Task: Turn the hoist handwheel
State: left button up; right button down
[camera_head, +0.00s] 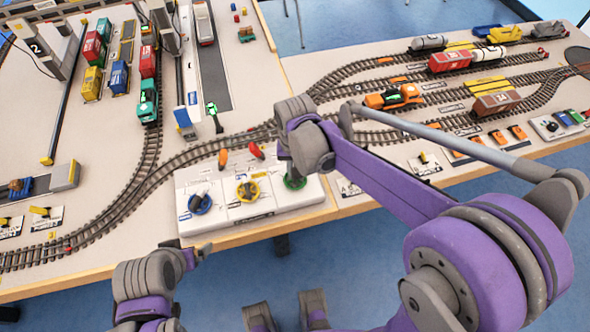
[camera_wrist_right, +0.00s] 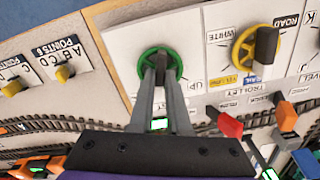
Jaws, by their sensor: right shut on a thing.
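The green handwheel (camera_head: 296,183) sits at the right end of a white control panel (camera_head: 272,203) at the table's front edge. In the right wrist view the green wheel (camera_wrist_right: 178,60) is beside the word "UP". In the head view my right arm covers part of the wheel. A yellow handwheel (camera_head: 248,190), labelled trolley, and a blue handwheel (camera_head: 200,203) stand to its left. My left gripper (camera_head: 197,250) hangs by the front edge, apart from the wheels; its jaw opening is unclear.
Red (camera_head: 256,150) and orange (camera_head: 223,157) levers stand behind the panel. Model railway tracks with an orange locomotive (camera_head: 394,97) and several wagons cover the table. A grey gantry crane (camera_head: 50,42) is at back left. Blue floor shows in front of the table.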

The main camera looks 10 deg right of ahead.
jog(key=c, duration=0.9)
grip_release()
jog(key=shift+r, duration=0.1)
notch_tip(320, 180, up, 11)
jog(key=shift+f+p, duration=0.15)
jog(key=shift+p, duration=0.35)
